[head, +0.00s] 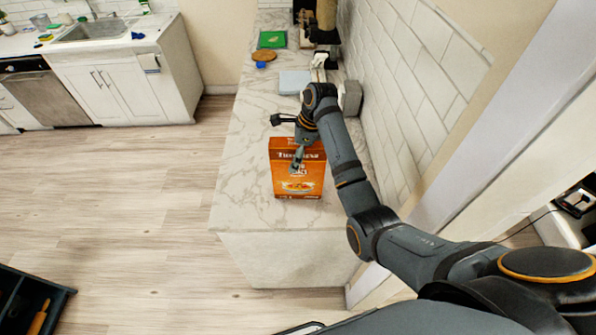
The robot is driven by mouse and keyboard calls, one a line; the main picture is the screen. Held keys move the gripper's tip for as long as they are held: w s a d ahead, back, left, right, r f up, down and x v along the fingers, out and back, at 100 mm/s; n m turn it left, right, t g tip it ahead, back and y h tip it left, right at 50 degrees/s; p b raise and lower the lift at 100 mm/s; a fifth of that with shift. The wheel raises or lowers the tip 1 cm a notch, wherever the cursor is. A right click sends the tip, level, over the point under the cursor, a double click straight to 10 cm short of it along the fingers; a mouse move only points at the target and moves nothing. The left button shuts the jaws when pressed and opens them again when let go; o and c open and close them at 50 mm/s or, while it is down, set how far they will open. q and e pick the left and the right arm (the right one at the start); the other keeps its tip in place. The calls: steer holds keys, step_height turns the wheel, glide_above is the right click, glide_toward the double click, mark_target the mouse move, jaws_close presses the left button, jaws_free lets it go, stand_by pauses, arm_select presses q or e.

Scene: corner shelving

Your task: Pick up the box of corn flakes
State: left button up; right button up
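An orange box (285,183) with white lettering and a picture of a bowl stands upright near the front end of the marble counter. It is the only cereal-like box I see, and its lettering is too small to read surely. My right gripper (296,162) is at the box, with a finger in front of its upper front face. The wrist is above and behind the top edge. I cannot tell whether the fingers touch the box or how far apart they are. My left gripper is not in view.
The marble counter (245,150) runs back along a white brick wall (410,90). Farther back on it are a light blue item (293,82), a round brown item (264,55) and a green board (272,39). Wooden floor (130,200) is open at left. A dark tray (18,290) is at lower left.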

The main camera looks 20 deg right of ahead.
jaws_close()
stand_by(0.5)
